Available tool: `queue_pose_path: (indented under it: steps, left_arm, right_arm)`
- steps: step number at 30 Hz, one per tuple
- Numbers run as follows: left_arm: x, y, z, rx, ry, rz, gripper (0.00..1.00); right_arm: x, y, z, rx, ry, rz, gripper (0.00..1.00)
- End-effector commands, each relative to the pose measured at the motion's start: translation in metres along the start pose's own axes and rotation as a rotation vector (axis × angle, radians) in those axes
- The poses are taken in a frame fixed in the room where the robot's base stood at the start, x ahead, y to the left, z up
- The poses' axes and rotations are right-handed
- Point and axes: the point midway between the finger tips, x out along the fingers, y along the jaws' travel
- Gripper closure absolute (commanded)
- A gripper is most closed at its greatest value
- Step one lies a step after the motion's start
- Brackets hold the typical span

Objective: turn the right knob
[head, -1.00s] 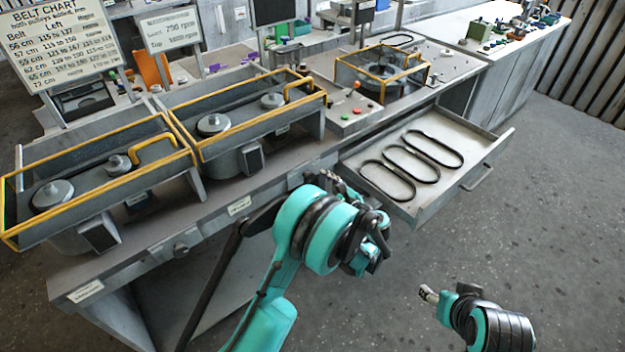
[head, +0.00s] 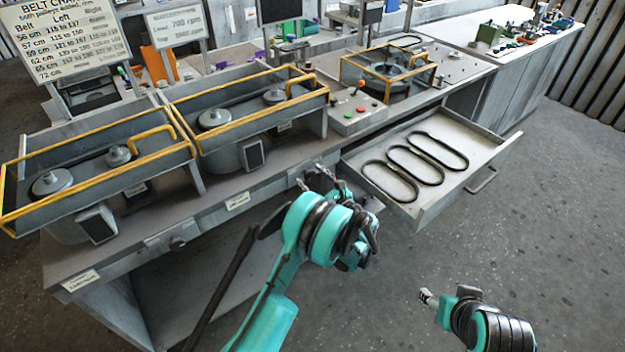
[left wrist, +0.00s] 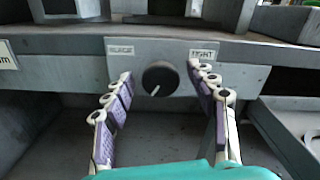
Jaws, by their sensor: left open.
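The right knob (left wrist: 159,78) is dark and round with a pale pointer line, on the bench's front panel in the left wrist view. The pointer slants down and left. A blurred label (left wrist: 121,47) is at its upper left and a "TIGHT" label (left wrist: 202,54) at its upper right. My left gripper (head: 322,178) is open at the bench front, where it hides the knob in the head view. In the left wrist view its fingers (left wrist: 159,72) lie on either side of the knob, apart from it in the picture. My right gripper (head: 427,297) is over the floor, its jaws unclear.
The left knob (head: 177,242) is further along the bench front. An open drawer (head: 432,208) with several black belts (head: 415,163) juts out to the right of my left gripper. The floor (head: 560,240) at right is clear.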

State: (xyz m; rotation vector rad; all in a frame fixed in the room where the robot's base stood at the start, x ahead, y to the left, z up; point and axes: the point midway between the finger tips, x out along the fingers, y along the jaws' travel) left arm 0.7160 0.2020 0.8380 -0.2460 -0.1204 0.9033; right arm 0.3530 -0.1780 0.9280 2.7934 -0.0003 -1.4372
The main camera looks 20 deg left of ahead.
Motion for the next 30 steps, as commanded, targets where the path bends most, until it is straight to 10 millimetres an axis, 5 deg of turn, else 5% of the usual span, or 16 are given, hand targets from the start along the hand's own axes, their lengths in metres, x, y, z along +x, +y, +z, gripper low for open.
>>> queue_pose_path:
  steps: [6, 12, 30]
  left_arm:
    - [0.0002, -0.0003, 0.0004, 0.000, 0.000, 0.000, 0.43]
    - [0.0001, -0.0003, 0.0003, 0.000, 0.001, 0.000, 0.93]
    - [0.0000, 0.0004, 0.0000, -0.169, 0.001, 0.000, 0.93]
  right_arm:
    - [-0.0002, 0.0000, -0.0003, 0.000, 0.000, 0.000, 0.43]
    - [-0.0002, 0.0000, -0.0003, 0.000, 0.000, 0.000, 0.43]
    - [-0.0002, 0.0000, -0.0002, 0.000, 0.000, 0.000, 0.43]
